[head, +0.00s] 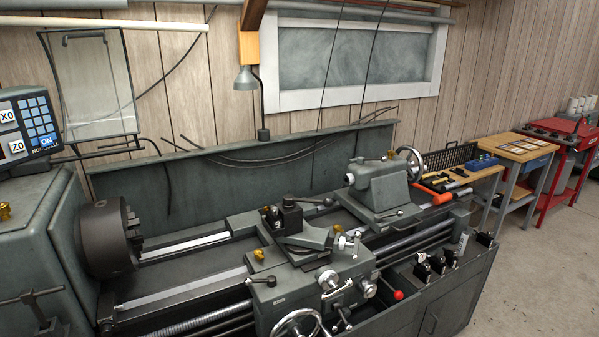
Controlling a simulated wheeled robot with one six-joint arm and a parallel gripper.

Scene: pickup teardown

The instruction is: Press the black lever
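A grey lathe fills the middle of the head view. Several dark levers show on it, and I cannot tell which one is the black lever of the task. One dark lever (262,281) sticks out at the left of the carriage apron. Another dark lever (316,202) reaches right from the top of the tool post (284,214). A dark T-shaped lever (30,297) is on the headstock front at the lower left. A lever with a red knob (398,295) is right of the apron. My gripper is not in view.
The chuck (108,238) is at the left and the tailstock (382,184) at the right end of the bed. A control panel (28,127) stands above the headstock. A wooden bench (526,150) and red cart (562,136) are beyond. Floor (545,255) at right is clear.

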